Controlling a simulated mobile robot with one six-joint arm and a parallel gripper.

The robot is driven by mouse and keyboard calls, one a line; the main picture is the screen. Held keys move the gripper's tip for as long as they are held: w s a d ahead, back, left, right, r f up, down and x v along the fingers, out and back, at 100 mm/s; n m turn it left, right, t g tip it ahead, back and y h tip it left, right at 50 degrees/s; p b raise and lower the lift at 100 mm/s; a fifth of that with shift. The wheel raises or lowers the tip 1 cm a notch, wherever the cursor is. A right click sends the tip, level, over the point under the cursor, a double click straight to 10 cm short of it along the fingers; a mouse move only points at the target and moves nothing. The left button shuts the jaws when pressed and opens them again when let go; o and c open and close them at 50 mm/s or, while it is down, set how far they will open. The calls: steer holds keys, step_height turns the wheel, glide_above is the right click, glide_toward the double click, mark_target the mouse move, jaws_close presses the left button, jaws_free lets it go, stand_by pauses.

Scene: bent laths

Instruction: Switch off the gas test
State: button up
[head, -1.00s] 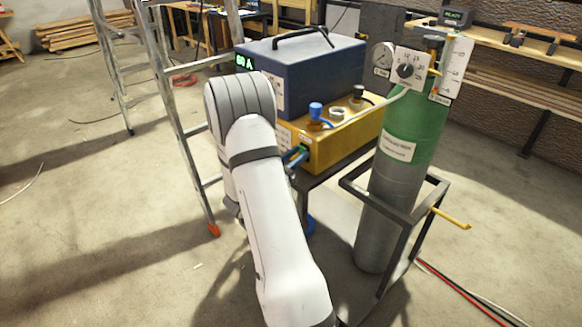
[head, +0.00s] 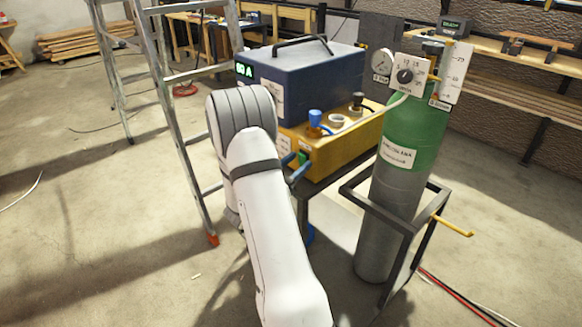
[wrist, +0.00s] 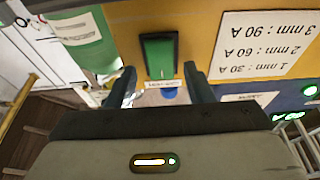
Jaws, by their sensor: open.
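A green rocker switch (wrist: 158,55) in a black frame sits on the yellow box's front panel in the wrist view. A small label is at its lower edge, partly readable at most. In the head view the switch (head: 302,158) shows as a small green patch beside my fingers. My gripper (wrist: 160,84) is open and empty, with one dark blue finger on each side just below the switch in the picture. I cannot tell whether a finger touches the panel. The yellow box (head: 345,147) carries a blue knob and a dark knob on top.
A blue welder (head: 305,75) reading 60 A stands on the yellow box. A green gas cylinder (head: 415,135) with a gauge (head: 380,62) and dial (head: 405,76) stands in a dark frame at right. An aluminium ladder (head: 180,110) stands left. Floor at far left is mostly clear.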

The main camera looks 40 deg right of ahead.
steer(key=v, duration=0.7)
steer(key=shift+a, duration=0.4)
